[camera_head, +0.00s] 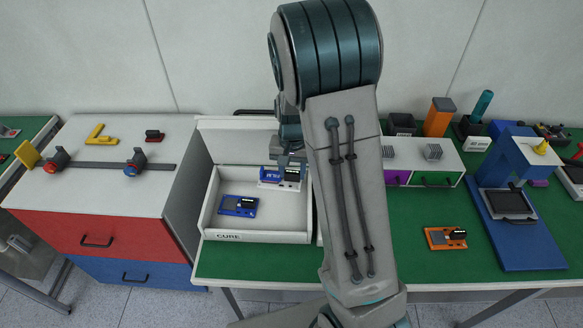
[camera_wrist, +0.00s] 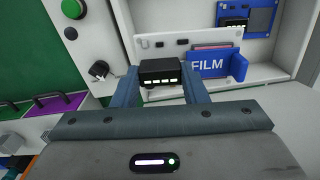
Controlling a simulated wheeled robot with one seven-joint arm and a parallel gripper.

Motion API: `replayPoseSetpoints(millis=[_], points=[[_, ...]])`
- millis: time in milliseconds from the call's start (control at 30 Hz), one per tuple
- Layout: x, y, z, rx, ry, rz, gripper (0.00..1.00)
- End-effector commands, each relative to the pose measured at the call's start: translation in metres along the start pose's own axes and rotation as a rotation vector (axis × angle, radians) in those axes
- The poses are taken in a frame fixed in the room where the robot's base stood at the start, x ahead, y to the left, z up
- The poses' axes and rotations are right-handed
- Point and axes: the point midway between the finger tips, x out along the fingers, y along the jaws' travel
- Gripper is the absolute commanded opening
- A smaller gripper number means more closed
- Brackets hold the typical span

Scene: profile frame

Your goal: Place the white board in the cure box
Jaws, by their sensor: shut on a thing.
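The white board (camera_head: 267,186) has a blue piece lettered FILM and a black block on it; it also shows in the wrist view (camera_wrist: 145,42). My gripper (camera_wrist: 160,88) is shut on the board's black block, one finger on each side. In the head view the board is over or in the back right of the open white cure box (camera_head: 262,237), lettered CURE. I cannot tell whether it touches the floor. A blue board (camera_head: 238,206) lies in the box, to the left and in front of the white board.
A red and blue drawer cabinet (camera_head: 88,238) stands left of the box. Right of my arm are a white-topped unit with purple and green drawers (camera_head: 436,179), an orange board (camera_head: 445,238) and a blue press-like stand (camera_head: 520,245). The box's front right floor looks clear.

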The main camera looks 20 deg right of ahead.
Motion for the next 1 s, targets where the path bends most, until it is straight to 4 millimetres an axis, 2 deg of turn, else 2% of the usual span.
replayPoseSetpoints(millis=[167, 367, 1000], points=[[0.002, 0.001, 0.001, 0.001, 0.000, -0.001, 0.14], [0.015, 0.001, 0.001, 0.002, 0.000, -0.001, 0.14], [0.079, 0.001, 0.001, 0.003, 0.000, -0.001, 0.14]])
